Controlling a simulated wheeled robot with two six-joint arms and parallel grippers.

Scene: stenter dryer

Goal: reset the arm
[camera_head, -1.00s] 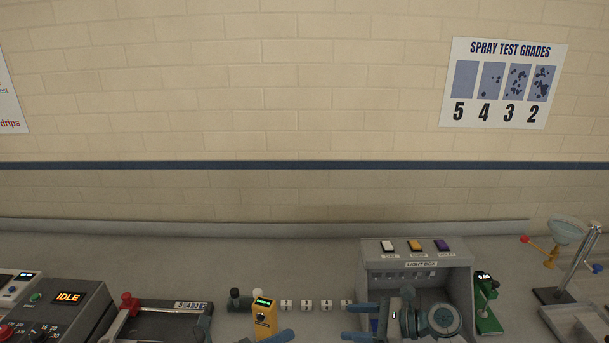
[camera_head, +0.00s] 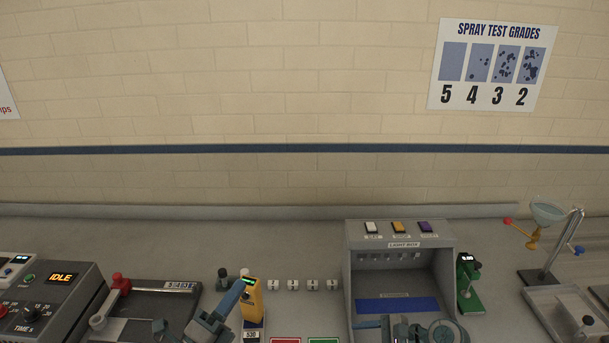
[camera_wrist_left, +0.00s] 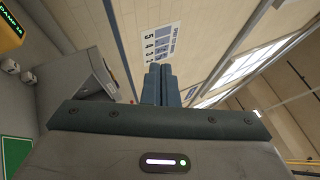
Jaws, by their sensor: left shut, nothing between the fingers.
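My left gripper (camera_head: 232,296) is at the lower left of the head view, raised over the bench beside the yellow handheld device (camera_head: 252,300). Its two blue-grey fingers lie together, pointing up and right, with nothing between them. In the left wrist view the fingers (camera_wrist_left: 160,85) also show side by side, shut and empty, pointing toward the wall. My right gripper (camera_head: 400,329) is at the bottom edge, in front of the light box (camera_head: 447,262).
A control unit reading IDLE (camera_head: 62,290) stands at far left, beside a dark tray device (camera_head: 160,300). Several small white blocks (camera_head: 292,285) line the bench. A green device (camera_head: 468,285) and a funnel stand (camera_head: 548,250) are at right. The bench behind is clear.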

